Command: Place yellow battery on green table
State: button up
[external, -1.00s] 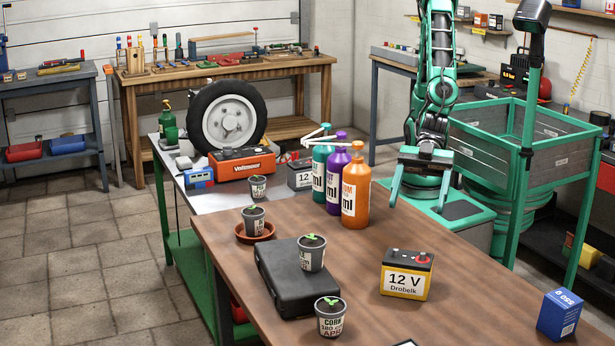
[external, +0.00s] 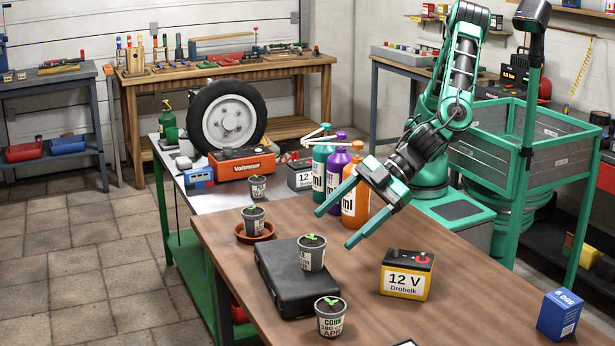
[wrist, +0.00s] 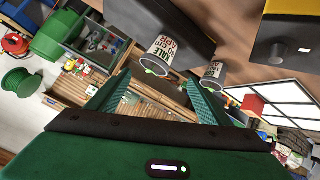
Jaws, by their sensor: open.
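The yellow battery (external: 406,276), labelled 12 V with a black top, stands upright on the brown wooden table (external: 480,300). A yellow and black body at the top right of the wrist view (wrist: 290,30) appears to be the same battery. The green table (external: 200,262) has a green frame and a light top, and adjoins the far left end of the brown table. My gripper (external: 332,228) is open and empty above the brown table, left of and above the battery. Its two green fingers point down and left in the external view. They also show in the wrist view (wrist: 157,90).
A black case (external: 285,285) bearing a potted seedling (external: 311,254) lies left of the battery. Bottles (external: 356,195) stand behind my gripper. A wheel (external: 228,116), a red Voltmour device (external: 240,163) and a grey battery (external: 300,176) crowd the green table. A blue box (external: 560,314) stands right.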

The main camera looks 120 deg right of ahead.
notch_tip(320, 180, up, 4)
jog(key=w+f+m+h, duration=0.1)
jog(key=w+m+h, duration=0.1)
jog(key=m+h, duration=0.25)
jog(key=r+m+g+h, duration=0.1)
jog(key=r+m+h, duration=0.1)
jog(key=m+h, duration=0.5)
send_over(426, 258)
jog(key=s+a, duration=0.2)
jog(key=a, duration=0.1)
jog(key=m+y, duration=0.2)
jog(key=shift+g+y, duration=0.25)
jog(key=shift+g, duration=0.05)
jog(key=f, duration=1.1)
jog(key=shift+w+d, duration=0.35)
jog(key=shift+w, duration=0.05)
jog(key=x, duration=0.4)
jog(key=shift+w+d, duration=0.1)
jog(key=shift+d, duration=0.05)
jog(key=shift+x, duration=3.15)
jog(key=shift+w+r, duration=0.1)
jog(key=shift+r, duration=0.05)
grip_shut()
